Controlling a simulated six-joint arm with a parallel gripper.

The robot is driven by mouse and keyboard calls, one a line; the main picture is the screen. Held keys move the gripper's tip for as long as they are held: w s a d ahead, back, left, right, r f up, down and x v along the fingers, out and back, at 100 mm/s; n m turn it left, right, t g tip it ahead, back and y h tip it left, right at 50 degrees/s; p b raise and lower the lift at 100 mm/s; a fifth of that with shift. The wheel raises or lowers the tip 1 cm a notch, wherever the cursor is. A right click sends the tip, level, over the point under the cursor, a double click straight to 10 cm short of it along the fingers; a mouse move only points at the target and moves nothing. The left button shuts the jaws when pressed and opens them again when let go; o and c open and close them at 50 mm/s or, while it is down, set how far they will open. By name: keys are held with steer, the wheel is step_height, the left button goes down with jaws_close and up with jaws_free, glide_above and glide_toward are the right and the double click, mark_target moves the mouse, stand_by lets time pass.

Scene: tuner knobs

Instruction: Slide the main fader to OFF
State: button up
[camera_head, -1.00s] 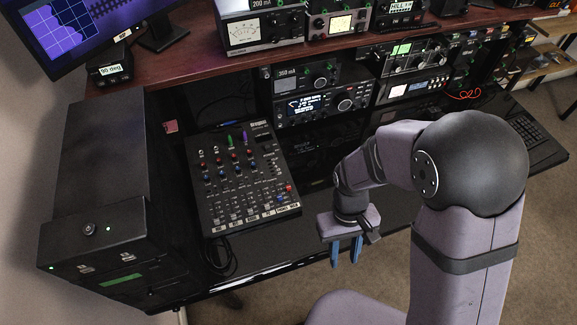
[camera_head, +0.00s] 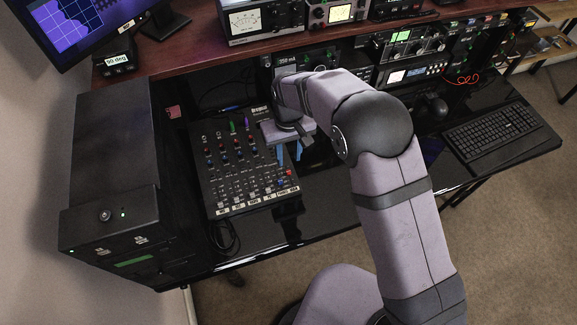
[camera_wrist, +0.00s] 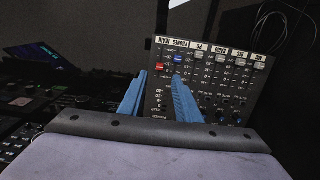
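The mixer (camera_head: 212,170) lies on the desk at centre left of the head view. The main fader has a red cap (camera_wrist: 159,67) beneath the MAIN label in the wrist view; in the head view the red cap (camera_head: 289,173) is near the mixer's lower right corner. A blue cap (camera_wrist: 178,59) sits beside it under PHONES. My gripper (camera_head: 289,152) hangs over the mixer's right side, its blue fingers apart and empty. In the wrist view the red cap appears between my fingertips (camera_wrist: 157,75), beyond them; contact cannot be told. I cannot read an OFF mark.
Several fader caps with light tops (camera_wrist: 195,55) stand in line with the blue one. A black computer case (camera_head: 110,150) is left of the mixer. Rack units (camera_head: 410,75) stand behind, and a keyboard (camera_head: 490,135) lies at right. Cables (camera_head: 225,238) hang at the mixer's front.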

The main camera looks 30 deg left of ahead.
mark_target(289, 171)
steer(key=shift+f+p, duration=1.2)
steer(key=shift+f, duration=2.3)
jaws_close()
